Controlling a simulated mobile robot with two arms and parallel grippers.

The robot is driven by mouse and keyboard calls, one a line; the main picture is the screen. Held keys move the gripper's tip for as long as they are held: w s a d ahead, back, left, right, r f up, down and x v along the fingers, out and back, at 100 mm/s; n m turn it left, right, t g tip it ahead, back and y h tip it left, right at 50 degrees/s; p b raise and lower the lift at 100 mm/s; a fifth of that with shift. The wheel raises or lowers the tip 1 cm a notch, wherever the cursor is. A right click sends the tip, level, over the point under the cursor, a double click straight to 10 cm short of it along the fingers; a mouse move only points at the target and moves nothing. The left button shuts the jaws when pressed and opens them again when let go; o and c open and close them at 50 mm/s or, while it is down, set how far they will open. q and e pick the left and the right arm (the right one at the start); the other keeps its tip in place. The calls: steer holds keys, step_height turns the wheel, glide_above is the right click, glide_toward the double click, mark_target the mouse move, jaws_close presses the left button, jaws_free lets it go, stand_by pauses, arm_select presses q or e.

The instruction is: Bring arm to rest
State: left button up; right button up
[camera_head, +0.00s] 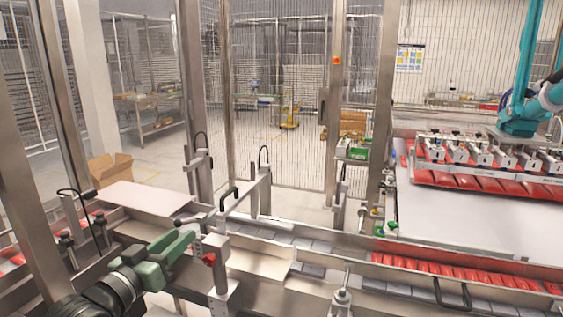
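My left arm comes in from the lower left, with dark round joints and a green end. My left gripper (182,243) is at that green end, over the near conveyor frame and close to a metal post with a red knob (209,259). I cannot tell whether it touches the post or whether its fingers are open or shut. I see nothing clearly held in it. My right arm and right gripper are not in view.
A conveyor (262,265) with metal rails and upright posts runs across the front. Red packs (460,271) lie in a row at right. A teal vacuum picker (518,122) hangs over a white surface (450,222). A cardboard box (110,169) stands at left. Mesh fencing (285,100) closes the back.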

arm_select(q)
steer(key=s+d+f+g+y, duration=0.15)
steer(key=s+f+g, duration=0.25)
steer(key=s+f, duration=0.6)
steer(key=s+d+f+g+y, duration=0.1)
steer(key=s+f+g+y, duration=0.3)
steer(key=f, duration=0.9)
steer(key=s+a+f+g, duration=0.1)
steer(key=s+f+g, duration=0.3)
steer(key=s, duration=0.7)
steer(key=s+f+g, duration=0.2)
steer(key=s+f, duration=0.3)
steer(key=s, duration=0.5)
step_height(320, 180, down, 24)
steer(key=s+a+f+g, duration=0.2)
steer(key=s+a+f, duration=0.1)
steer(key=s+f, duration=1.5)
steer(key=shift+s+f+m+y, duration=0.15)
steer(key=shift+f+m+y, duration=0.2)
steer(key=shift+m, duration=0.05)
